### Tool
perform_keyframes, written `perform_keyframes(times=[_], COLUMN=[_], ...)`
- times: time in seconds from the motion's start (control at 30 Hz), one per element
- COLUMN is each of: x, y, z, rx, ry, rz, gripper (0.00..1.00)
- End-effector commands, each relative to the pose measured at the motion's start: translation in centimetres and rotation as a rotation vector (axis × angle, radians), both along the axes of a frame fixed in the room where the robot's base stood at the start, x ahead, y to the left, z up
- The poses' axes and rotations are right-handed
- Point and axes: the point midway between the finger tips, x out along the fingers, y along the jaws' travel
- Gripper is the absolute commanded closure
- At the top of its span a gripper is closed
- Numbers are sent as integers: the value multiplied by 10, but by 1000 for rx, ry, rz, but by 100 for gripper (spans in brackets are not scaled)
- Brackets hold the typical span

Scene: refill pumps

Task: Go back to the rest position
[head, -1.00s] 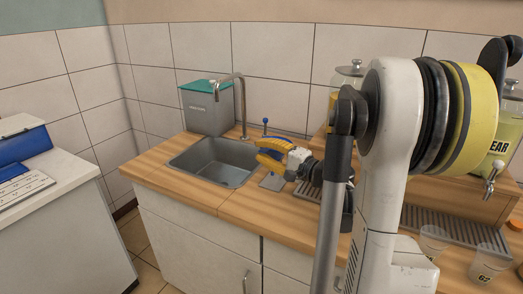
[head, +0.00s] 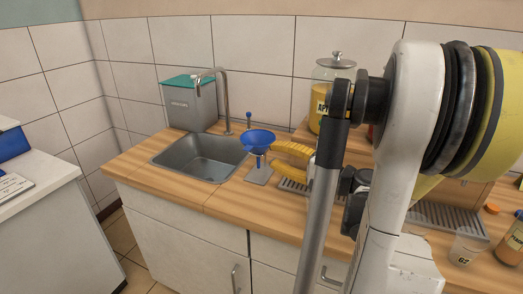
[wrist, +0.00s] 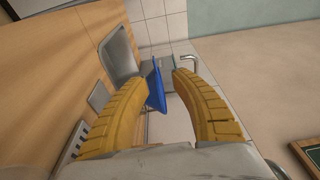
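My gripper (head: 274,156) is at the counter, to the right of a blue funnel (head: 258,138). Its two yellow fingers are spread apart with nothing between the tips. The funnel sits upright on a small stand with a grey base plate (head: 258,176). In the wrist view the funnel (wrist: 155,88) shows beyond my open fingers (wrist: 158,78). My arm hides part of the counter on the right.
A sink (head: 200,158) with a faucet (head: 225,100) is left of the funnel. A grey bin (head: 188,104) with a teal lid stands behind. A jar (head: 333,95), a drip tray (head: 447,220) and cups (head: 468,246) are on the right. Another white counter (head: 40,195) is at the left.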

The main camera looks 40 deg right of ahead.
Motion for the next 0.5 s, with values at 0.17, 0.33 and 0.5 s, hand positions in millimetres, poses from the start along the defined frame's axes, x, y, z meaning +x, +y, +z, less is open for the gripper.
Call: perform_keyframes(times=[0.17, 0.33, 0.5], x=[-8, -8, 14], y=[-1, 0, 45], z=[0, 0, -10], rx=[0, -1, -57], ry=[0, 3, 110], rz=[0, 2, 72], gripper=[69, 69, 69])
